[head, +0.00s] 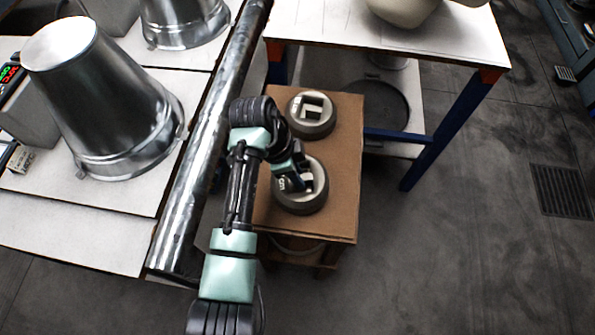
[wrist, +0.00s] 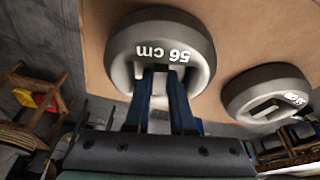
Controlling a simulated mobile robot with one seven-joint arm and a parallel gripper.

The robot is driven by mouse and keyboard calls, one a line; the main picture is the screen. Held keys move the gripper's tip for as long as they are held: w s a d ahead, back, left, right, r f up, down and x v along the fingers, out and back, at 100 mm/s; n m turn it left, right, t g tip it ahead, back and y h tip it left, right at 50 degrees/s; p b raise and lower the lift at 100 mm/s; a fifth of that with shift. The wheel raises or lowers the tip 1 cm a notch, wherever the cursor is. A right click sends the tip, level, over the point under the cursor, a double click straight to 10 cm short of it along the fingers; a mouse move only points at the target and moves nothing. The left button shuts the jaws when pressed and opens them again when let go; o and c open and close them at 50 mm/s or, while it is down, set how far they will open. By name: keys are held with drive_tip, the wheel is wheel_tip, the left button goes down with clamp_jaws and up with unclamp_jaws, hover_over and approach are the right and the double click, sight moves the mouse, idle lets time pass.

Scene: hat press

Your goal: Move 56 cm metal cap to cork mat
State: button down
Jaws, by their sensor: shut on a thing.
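The 56 cm metal cap (wrist: 190,25) is a round grey disc with white lettering and a recessed grip in its middle. In the head view the same cap (head: 302,201) is the nearer of two on a brown board (head: 340,195), which looks like the cork mat. My gripper (wrist: 163,74) comes down on this cap from the left in the head view (head: 293,182), its blue fingers shut on the grip. I cannot tell whether the cap rests on the board or is slightly raised. The fingers hide part of the grip.
A second similar cap (head: 311,117) sits farther back on the board. A metal pipe (head: 208,140) and a large metal cone (head: 105,100) on a white bench are at left. A white-topped table (head: 455,45) with blue legs is behind. Open floor lies at right.

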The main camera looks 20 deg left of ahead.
drive_tip(key=shift+w+r, duration=0.1)
drive_tip(key=c, duration=0.7)
unclamp_jaws()
drive_tip(key=shift+s+f, duration=0.2)
drive_tip(key=p+v, duration=0.4)
drive_tip(key=v, duration=0.1)
drive_tip(key=p+v, duration=0.2)
drive_tip(key=p, duration=0.1)
drive_tip(key=shift+w+d+r, duration=0.25)
drive_tip(key=shift+d+r, duration=0.1)
drive_tip(key=shift+r, duration=0.05)
